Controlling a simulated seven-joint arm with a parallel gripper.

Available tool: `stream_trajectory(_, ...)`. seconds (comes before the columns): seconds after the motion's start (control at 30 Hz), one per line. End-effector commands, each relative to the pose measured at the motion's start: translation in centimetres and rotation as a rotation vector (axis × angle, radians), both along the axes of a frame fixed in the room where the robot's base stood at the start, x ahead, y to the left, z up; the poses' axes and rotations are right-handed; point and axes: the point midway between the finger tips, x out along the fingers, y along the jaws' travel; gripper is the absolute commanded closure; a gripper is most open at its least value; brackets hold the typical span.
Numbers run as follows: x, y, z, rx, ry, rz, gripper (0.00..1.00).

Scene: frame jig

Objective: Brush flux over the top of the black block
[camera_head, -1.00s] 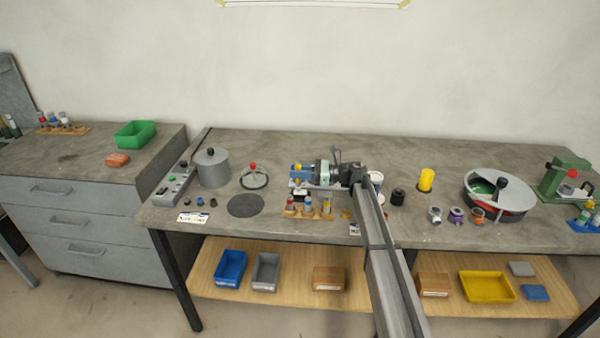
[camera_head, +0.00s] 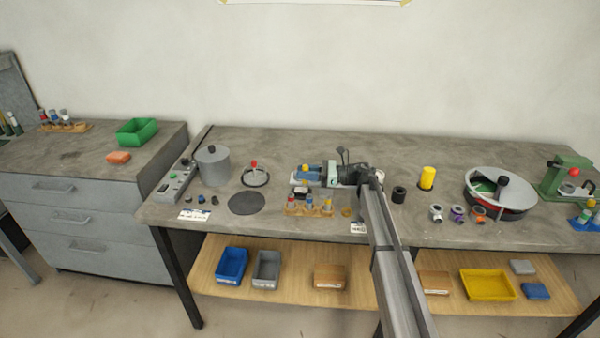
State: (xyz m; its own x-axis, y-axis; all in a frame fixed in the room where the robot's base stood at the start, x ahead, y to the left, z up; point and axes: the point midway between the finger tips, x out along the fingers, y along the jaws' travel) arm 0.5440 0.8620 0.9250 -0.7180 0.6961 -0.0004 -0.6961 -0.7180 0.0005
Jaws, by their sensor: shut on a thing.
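My gripper (camera_head: 309,173) reaches in from the right, low over the middle of the bench. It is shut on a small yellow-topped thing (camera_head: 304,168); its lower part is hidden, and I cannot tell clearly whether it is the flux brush. Blue parts show at the jaws. A pale plate lies partly hidden below the hand. A wooden rack (camera_head: 310,210) with several coloured-topped pieces stands just in front of the gripper. A short black cylinder (camera_head: 398,194) stands right of my arm. I cannot make out a black block for certain; the hand may hide it.
A grey pot (camera_head: 212,166), a dark round mat (camera_head: 246,203) and a red-knobbed ring (camera_head: 255,174) lie left of the gripper.

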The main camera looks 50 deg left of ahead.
Motion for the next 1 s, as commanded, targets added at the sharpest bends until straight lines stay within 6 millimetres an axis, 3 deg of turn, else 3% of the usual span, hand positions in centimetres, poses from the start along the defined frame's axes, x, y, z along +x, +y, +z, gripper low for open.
stream_trajectory(0.37,-2.4,2.4,0.0,0.0,0.0,0.001,1.0)
stream_trajectory(0.7,0.1,-0.1,0.0,-0.001,-0.001,-0.001,1.0)
stream_trajectory(1.0,-0.7,2.7,0.0,0.0,0.0,0.0,1.0)
